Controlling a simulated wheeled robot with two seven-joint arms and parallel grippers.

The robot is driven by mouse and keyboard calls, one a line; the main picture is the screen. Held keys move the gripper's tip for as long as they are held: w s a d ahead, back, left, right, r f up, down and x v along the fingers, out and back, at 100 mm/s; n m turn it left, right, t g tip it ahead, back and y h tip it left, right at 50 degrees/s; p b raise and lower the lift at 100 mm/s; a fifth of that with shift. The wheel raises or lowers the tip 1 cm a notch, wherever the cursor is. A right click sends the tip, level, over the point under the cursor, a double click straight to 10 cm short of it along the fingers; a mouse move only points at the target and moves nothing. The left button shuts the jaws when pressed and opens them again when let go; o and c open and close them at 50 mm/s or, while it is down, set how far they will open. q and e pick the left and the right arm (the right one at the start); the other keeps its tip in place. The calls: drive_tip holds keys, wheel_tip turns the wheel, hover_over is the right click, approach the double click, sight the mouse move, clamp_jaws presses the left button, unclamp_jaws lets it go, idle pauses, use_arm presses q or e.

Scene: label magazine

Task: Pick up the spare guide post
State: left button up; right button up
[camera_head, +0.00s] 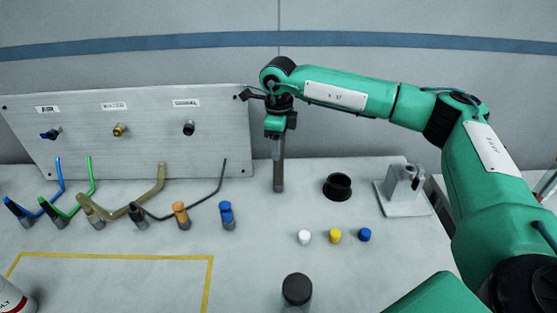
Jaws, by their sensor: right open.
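No object in view is marked as the spare guide post, and I cannot tell for sure which one it is. Short upright pieces stand on the table: one with an orange top (181,213), one with a blue top (227,214), and a larger dark-topped cylinder (297,290) at the front edge. My right gripper (278,186) points down in front of the panel's right edge, seen nearly edge-on. It is open, and I see nothing held in it. It is apart from the capped pieces. My left gripper is out of view.
A grey panel (215,125) with labelled ports stands at the back left. Bent coloured hoses (155,185) rise before it. A black cup (338,186), a grey fixture (404,190) and small white, yellow and blue caps (335,236) are at right. The yellow-outlined area (208,265) looks mostly clear.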

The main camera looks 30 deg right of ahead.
drive_tip(key=shift+f, duration=0.8)
clamp_jaws()
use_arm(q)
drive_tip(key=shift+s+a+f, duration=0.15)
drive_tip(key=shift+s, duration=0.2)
use_arm(e)
drive_tip(key=shift+r, duration=0.1)
